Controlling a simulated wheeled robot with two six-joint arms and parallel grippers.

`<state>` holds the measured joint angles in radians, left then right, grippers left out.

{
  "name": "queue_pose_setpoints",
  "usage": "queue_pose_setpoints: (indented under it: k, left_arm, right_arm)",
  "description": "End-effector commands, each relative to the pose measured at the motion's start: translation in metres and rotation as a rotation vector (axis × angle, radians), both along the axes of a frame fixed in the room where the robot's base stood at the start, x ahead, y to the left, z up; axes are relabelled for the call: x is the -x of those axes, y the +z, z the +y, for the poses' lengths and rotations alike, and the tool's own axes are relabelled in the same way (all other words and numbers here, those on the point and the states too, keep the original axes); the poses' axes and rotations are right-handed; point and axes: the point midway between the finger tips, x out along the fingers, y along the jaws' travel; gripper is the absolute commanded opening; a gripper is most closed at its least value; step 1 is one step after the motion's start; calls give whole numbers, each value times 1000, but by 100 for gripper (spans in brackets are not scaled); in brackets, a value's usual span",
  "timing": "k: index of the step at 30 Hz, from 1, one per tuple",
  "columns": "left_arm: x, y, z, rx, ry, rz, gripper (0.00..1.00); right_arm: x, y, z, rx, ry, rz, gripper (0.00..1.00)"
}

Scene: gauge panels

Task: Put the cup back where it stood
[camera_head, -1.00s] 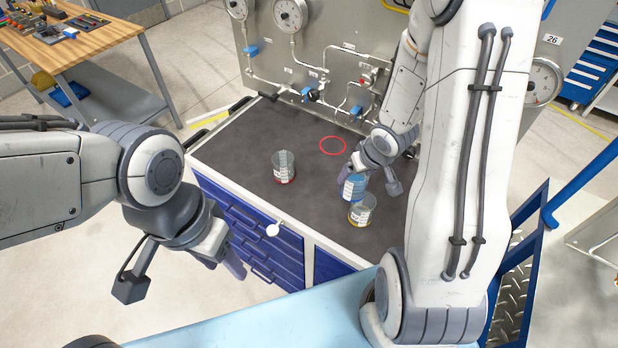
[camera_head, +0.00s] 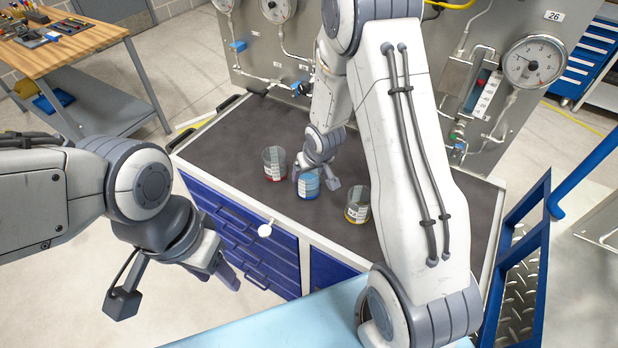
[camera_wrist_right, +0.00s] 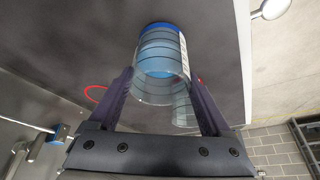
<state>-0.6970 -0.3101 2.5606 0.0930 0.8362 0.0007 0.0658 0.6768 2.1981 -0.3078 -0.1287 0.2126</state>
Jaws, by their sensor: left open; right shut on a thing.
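The cup in my right gripper (camera_head: 318,182) is clear with a blue base and a white label; this blue cup (camera_head: 308,187) looks upright. In the right wrist view the blue cup (camera_wrist_right: 162,55) sits between both fingers. I cannot tell whether it touches the bench. A red-based cup (camera_head: 273,164) stands to its left and a yellow-based cup (camera_head: 357,206) to its right. A red ring (camera_wrist_right: 95,93) on the bench top shows in the wrist view; my right arm hides it in the head view. My left gripper (camera_head: 176,288) is open and empty, before the bench.
The dark bench top (camera_head: 225,150) is clear at its left. A gauge panel (camera_head: 250,50) with pipes and valves stands along the back. A white knob (camera_head: 265,230) sticks out at the front edge. A blue rail (camera_head: 590,165) is at the right.

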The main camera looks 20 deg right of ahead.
Motion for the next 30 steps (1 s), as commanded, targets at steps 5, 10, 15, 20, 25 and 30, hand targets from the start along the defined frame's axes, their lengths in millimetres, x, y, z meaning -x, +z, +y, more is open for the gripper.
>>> queue_pose_setpoints:
  k: [5, 10, 15, 20, 25, 30]
  left_arm:
    - [0, -1, 0, 1, 1, -1, 50]
    - [0, -2, 0, 1, 0, -1, 50]
    - [0, -4, 0, 1, 1, -1, 50]
    - [0, -4, 0, 1, 1, -1, 50]
    - [0, 0, 0, 1, 0, -1, 50]
    - [0, 5, 0, 1, -1, -1, 50]
  right_arm:
    - [-1, -5, 0, 1, 1, -3, 7]
    - [-1, -6, 0, 1, 1, -3, 7]
    - [0, -9, 0, 1, 0, -2, 98]
    - [0, -9, 0, 1, 0, -2, 100]
    - [-1, -4, 0, 1, 1, -3, 100]
    - [8, 20, -1, 1, 1, -7, 100]
